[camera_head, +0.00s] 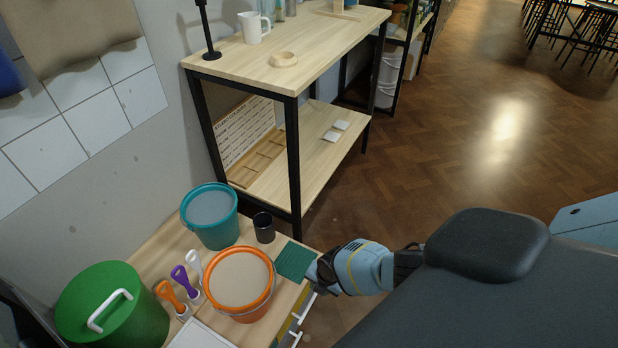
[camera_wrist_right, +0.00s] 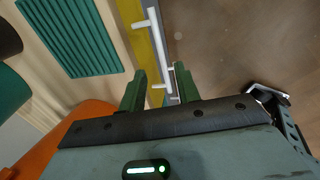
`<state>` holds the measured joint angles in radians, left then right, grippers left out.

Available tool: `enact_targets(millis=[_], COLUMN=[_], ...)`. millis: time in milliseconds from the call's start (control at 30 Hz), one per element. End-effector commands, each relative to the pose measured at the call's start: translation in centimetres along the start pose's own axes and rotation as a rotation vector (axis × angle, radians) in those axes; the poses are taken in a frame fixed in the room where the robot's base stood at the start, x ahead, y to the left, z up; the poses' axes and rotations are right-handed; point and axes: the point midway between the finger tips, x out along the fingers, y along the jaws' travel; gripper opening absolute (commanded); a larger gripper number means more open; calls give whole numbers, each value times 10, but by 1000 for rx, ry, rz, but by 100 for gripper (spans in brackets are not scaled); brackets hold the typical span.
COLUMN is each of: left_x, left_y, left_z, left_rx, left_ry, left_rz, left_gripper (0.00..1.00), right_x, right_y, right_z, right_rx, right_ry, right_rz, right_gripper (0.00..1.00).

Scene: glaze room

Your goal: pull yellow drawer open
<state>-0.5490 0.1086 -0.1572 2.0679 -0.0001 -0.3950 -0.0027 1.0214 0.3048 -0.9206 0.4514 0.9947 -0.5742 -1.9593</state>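The yellow drawer front (camera_wrist_right: 146,52) shows as a strip along the table edge in the right wrist view. A pale bar handle (camera_wrist_right: 158,40) on posts stands off it. My right gripper (camera_wrist_right: 158,88) is open, its dark green fingers apart on either side of the handle's near end; I cannot tell whether they touch it. In the head view my right gripper (camera_head: 318,272) is at the table's front edge, above the drawer handles (camera_head: 305,306), and partly covers the drawers. The drawer looks closed. My left gripper is not in view.
On the tabletop near the gripper are a green ribbed mat (camera_head: 295,261), a dark cup (camera_head: 264,228), an orange bucket (camera_head: 240,281) and a teal bucket (camera_head: 210,216). A wooden shelf unit (camera_head: 290,75) stands behind. The wooden floor (camera_head: 480,140) at right is clear.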

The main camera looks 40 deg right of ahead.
Motion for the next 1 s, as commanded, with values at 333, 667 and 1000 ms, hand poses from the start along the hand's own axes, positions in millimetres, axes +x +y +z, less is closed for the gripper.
enact_targets(millis=[333,667,1000], left_x=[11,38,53], left_y=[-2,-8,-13], left_z=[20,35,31], left_rx=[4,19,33], left_ry=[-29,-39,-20], left_rz=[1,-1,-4], left_gripper=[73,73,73], right_x=[22,58,78], right_y=[-2,-2,-1], right_z=[-2,-2,-1], right_rx=[2,3,2], right_ry=[2,1,1], right_rz=[-2,-1,0], right_gripper=[32,32,32])
